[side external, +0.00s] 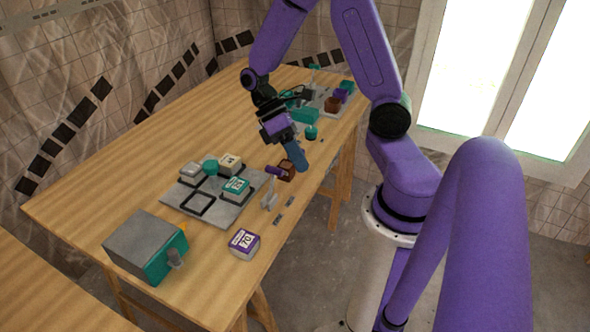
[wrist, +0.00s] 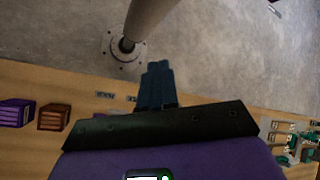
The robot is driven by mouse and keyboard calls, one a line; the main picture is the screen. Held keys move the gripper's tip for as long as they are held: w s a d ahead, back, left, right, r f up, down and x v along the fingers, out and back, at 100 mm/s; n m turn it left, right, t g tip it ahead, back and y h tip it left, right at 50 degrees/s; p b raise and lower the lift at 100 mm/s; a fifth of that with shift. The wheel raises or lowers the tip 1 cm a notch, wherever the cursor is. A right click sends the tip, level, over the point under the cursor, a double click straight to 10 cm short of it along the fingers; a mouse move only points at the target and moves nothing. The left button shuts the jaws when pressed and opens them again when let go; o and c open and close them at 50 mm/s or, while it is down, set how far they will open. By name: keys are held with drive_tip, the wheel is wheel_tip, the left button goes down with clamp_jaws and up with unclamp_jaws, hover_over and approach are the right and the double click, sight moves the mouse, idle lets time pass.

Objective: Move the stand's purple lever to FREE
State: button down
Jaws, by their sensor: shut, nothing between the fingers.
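The stand (side external: 269,193) is a small light-grey post near the table's front edge, with a purple lever (side external: 275,171) at its top. Two small grey label plates lie on the table to the right of the stand (side external: 289,202); their lettering is too small to read. My gripper (side external: 301,166) has blue fingers that are shut and empty. It points down just to the right of the lever and a brown block, apparently above the table's edge. The shut fingers also show in the wrist view (wrist: 156,68). I cannot make out the lever there.
The brown block (side external: 288,172) sits right behind the lever. A grey panel (side external: 223,212) with several square blocks lies to the left. A purple-sided block (side external: 243,244) and a grey-and-teal box (side external: 146,247) stand nearer the camera. More teal parts stand at the far end.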

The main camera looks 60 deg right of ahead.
drive_tip(key=d+f+m+t+y, duration=0.3)
drive_tip(key=d+y, duration=0.2)
drive_tip(key=d+f+m+t+y, duration=0.3)
drive_tip(key=d+f+m+y, duration=0.1)
drive_tip(key=d+y, duration=0.1)
drive_tip(key=w+d+f+m+t+y, duration=0.1)
drive_tip(key=d+f+m+t+y, duration=0.2)
drive_tip(key=d+m+y, duration=0.1)
drive_tip(key=shift+d+f+t+y, duration=0.35)
drive_tip(key=shift+d+t+y, duration=0.05)
drive_tip(key=shift+y, duration=0.1)
drive_tip(key=s+d+f+m+t+h, duration=0.2)
drive_tip(key=d+f+m+t, duration=0.25)
drive_tip(key=t, duration=0.55)
drive_tip(key=m+t+h, duration=0.1)
drive_tip(key=m+t, duration=0.1)
approach(272, 184)
drive_tip(key=w+d+r, duration=0.2)
drive_tip(key=d, duration=0.1)
drive_tip(key=shift+w+d+r, duration=0.15)
drive_tip(key=shift+w+d, duration=0.05)
drive_tip(key=shift+w, duration=0.15)
drive_tip(key=a, duration=0.1)
drive_tip(key=a+r, duration=0.1)
drive_tip(key=a, duration=0.1)
drive_tip(key=shift+w, duration=0.25)
drive_tip(key=shift+a+r, duration=0.15)
drive_tip(key=shift+a, duration=0.4)
drive_tip(key=shift+a+r, duration=0.1)
